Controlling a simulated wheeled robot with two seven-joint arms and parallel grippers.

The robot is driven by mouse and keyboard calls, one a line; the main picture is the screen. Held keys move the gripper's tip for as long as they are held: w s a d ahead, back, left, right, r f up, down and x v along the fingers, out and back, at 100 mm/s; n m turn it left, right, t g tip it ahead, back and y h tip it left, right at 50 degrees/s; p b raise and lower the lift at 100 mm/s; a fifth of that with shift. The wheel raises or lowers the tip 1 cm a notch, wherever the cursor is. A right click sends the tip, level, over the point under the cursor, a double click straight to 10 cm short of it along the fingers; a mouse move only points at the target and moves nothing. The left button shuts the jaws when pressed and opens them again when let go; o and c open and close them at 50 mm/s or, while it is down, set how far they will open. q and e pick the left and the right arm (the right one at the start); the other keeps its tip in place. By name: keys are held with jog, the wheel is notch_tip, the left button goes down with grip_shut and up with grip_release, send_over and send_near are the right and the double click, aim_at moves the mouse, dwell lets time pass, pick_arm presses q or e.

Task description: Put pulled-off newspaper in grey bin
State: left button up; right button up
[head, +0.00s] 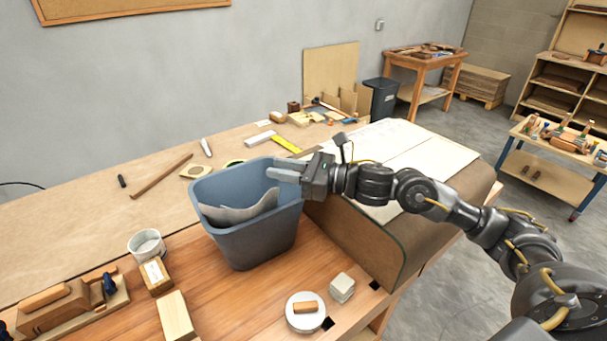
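The grey bin (262,243) stands on the wooden bench, a blue-grey tapered tub with an open top. A crumpled grey sheet of newspaper (240,213) lies inside it, its upper edge showing below the rim. My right gripper (284,171) reaches in from the right over the bin's right rim. Its pale fingers look apart, with nothing seen between them. More flat, pale paper sheets (430,158) lie on top of the brown curved form (365,245) right of the bin. My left gripper is out of view.
A white cup (147,244), wooden blocks (175,317) and a hand plane (60,304) stand front left. A round tin (305,312) and a pale cube (341,287) are in front of the bin. Tools lie behind it. A dark bin (382,98) stands farther back.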

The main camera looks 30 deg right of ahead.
jog(key=b+v, duration=0.3)
jog(key=v, duration=0.6)
jog(key=shift+b, duration=0.35)
jog(key=shift+r, duration=0.1)
dwell(0.4)
